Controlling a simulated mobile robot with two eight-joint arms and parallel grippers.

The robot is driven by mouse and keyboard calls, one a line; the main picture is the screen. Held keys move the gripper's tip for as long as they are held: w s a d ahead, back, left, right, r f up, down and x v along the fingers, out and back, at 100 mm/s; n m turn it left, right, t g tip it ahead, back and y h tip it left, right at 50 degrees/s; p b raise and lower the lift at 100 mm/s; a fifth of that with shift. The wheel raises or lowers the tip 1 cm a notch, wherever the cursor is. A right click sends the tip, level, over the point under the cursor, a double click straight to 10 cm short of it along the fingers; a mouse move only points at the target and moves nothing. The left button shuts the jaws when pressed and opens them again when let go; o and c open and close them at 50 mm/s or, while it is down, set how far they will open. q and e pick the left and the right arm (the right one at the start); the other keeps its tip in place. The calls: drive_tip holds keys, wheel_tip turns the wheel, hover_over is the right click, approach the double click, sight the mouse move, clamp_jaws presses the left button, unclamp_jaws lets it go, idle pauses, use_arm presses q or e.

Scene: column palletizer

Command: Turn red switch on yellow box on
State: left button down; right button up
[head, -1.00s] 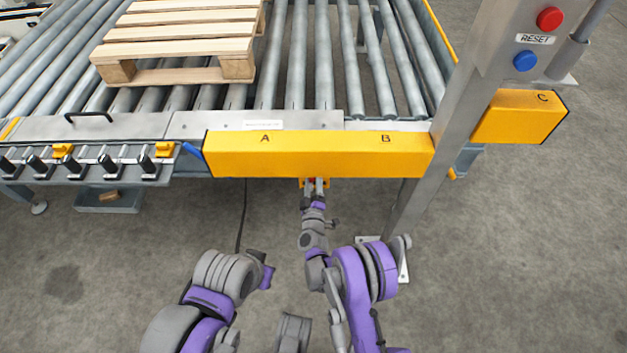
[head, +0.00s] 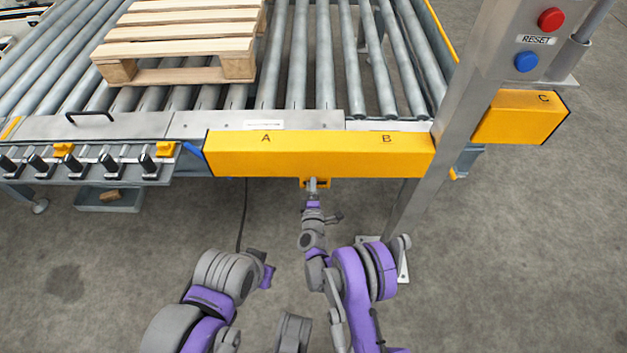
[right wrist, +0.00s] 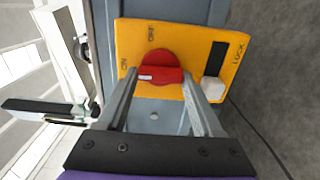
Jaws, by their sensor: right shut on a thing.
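The yellow box (right wrist: 222,60) fills the middle of the right wrist view, with ON, OFF and LOCK lettering. Its red switch (right wrist: 158,62) is a round knob with a raised bar. The bar lies across the picture, and its white mark is at the left end, on the ON side. My right gripper (right wrist: 158,85) is shut on the switch's bar, one finger at each end. In the head view the yellow box (head: 325,184) shows just under the long yellow beam, with my right gripper (head: 312,186) against it. My left gripper (head: 265,270) hangs low over the floor, away from the box.
The long yellow beam (head: 225,155) marked A and B overhangs the box. A metal post (head: 440,140) with red and blue buttons stands to the right. A white block (right wrist: 212,90) sits by LOCK. A pallet (head: 180,45) lies on the rollers.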

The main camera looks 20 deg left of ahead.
idle(0.4)
drive_tip(key=o, duration=1.4)
drive_tip(key=shift+c, duration=0.2)
drive_tip(key=shift+d, duration=0.1)
